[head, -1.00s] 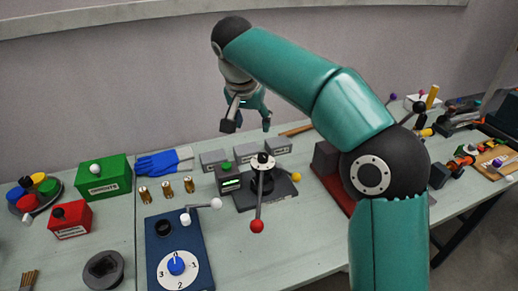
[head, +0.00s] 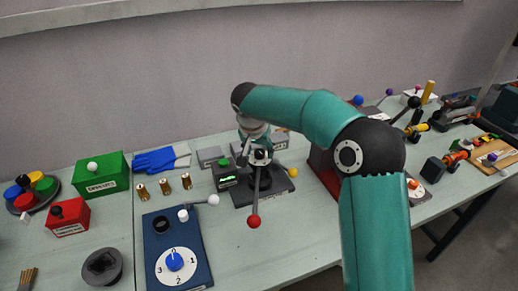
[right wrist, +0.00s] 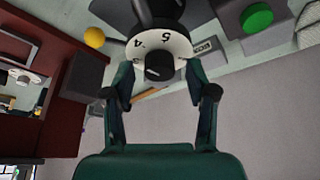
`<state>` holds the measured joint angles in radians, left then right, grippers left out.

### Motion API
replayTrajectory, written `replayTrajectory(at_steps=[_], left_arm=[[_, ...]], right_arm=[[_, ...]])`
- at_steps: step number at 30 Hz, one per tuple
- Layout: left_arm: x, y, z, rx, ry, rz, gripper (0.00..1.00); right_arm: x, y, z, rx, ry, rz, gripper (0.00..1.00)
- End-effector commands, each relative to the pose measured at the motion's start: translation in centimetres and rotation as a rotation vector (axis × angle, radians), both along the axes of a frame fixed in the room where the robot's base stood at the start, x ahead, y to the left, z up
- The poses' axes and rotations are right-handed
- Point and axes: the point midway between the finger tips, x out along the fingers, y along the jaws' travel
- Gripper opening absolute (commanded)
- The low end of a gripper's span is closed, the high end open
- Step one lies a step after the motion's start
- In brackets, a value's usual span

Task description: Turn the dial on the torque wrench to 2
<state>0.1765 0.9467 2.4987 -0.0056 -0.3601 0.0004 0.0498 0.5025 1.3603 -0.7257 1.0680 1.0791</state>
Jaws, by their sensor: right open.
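A black stand device (head: 266,183) with a red-tipped lever and a yellow-tipped lever stands mid-table in the head view. It carries a white numbered dial with a black centre knob (right wrist: 159,67), seen close in the right wrist view, where 5 and 4 are readable. I take this as the torque wrench's dial, though no label shows. My right gripper (head: 256,150) is at the top of this device. In the right wrist view my right gripper (right wrist: 160,80) is open, one finger on each side of the knob; contact cannot be told. My left gripper is not in view.
A blue box (head: 177,247) with a white 0–3 dial and blue knob stands in front on the left. A green-button box (head: 225,178) is beside the device, with a yellow ball (right wrist: 95,37) on its other side. Grey blocks stand behind.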

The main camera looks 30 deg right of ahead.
Motion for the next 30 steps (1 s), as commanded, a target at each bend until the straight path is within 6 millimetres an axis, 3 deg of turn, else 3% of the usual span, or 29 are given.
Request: replayTrajectory(at_steps=[8, 19, 30], left_arm=[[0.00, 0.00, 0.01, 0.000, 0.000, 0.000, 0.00], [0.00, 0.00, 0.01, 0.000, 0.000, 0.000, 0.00], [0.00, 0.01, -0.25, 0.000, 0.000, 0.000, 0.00]], right_arm=[[0.03, -0.08, -0.20, 0.000, 0.000, 0.000, 0.57], [0.03, -0.08, -0.16, 0.000, 0.000, -0.001, 0.00], [-0.01, -0.10, -0.20, 0.001, -0.001, 0.045, 0.00]])
